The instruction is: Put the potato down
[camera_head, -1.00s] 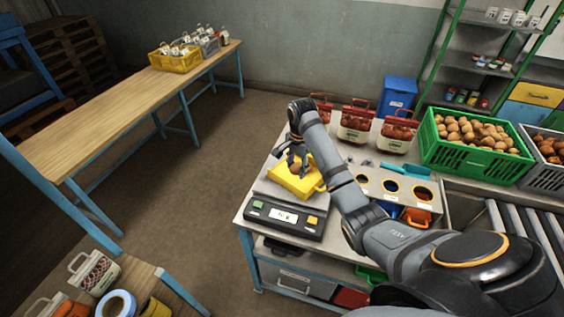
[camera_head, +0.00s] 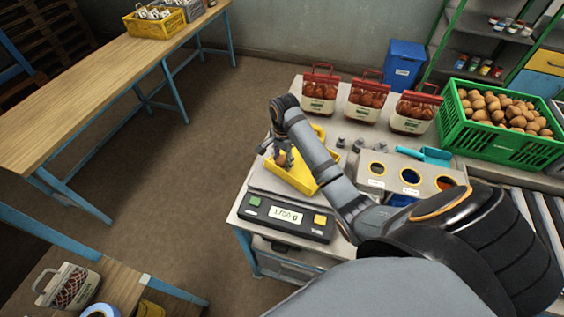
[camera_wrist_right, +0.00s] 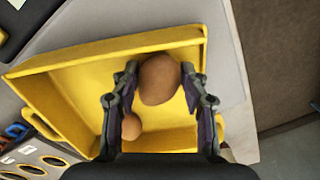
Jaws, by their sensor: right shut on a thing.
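My right gripper (camera_head: 282,160) is over the yellow pan (camera_head: 302,185) on the scale (camera_head: 280,217). In the right wrist view its two fingers (camera_wrist_right: 160,78) are shut on a brown potato (camera_wrist_right: 159,80), one on each side. The potato is inside the outline of the yellow pan (camera_wrist_right: 60,92); I cannot tell whether it touches the pan's floor. A second, smaller potato (camera_wrist_right: 131,127) lies in the pan beside the left finger. The scale's lit display seems to read 1700 g. My left gripper is not in view.
Three filled sacks (camera_head: 366,100) stand behind the scale. A box with round holes (camera_head: 410,175), a blue scoop (camera_head: 425,154) and a green crate of potatoes (camera_head: 500,115) are to the right. A long wooden table (camera_head: 90,90) stands across the floor at left.

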